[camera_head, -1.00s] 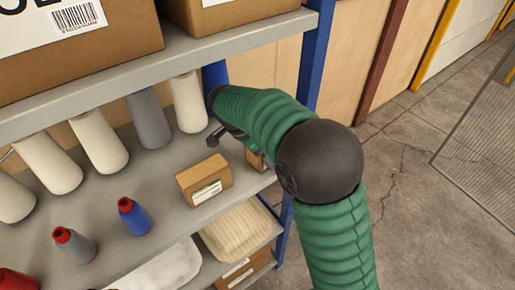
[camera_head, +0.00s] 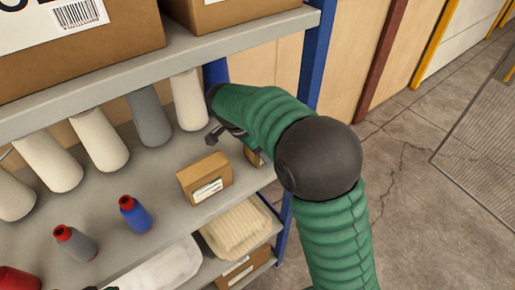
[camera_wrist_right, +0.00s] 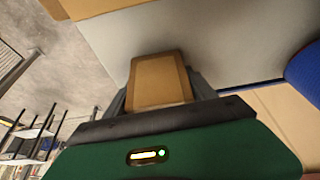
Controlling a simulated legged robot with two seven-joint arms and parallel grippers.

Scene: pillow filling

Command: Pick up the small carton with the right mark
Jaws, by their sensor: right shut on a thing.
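A small brown carton (camera_wrist_right: 158,82) is between the two fingers of my right gripper (camera_wrist_right: 160,98) in the right wrist view. The fingers are shut on it from both sides. In the head view my right arm reaches in from the right and its gripper (camera_head: 232,143) is at the right end of the shelf. It partly hides the held carton (camera_head: 252,156). Another small carton (camera_head: 206,180) with a white label stands on the shelf just left of it. Any mark on the held carton is hidden. My left gripper is not in view.
White and grey cones (camera_head: 100,145) line the back of the shelf (camera_head: 160,180). A blue bottle-like spool (camera_head: 134,213) and a grey one (camera_head: 74,243) stand in front. The upper shelf (camera_head: 160,70) is close above. A blue post (camera_head: 316,60) stands right of the gripper.

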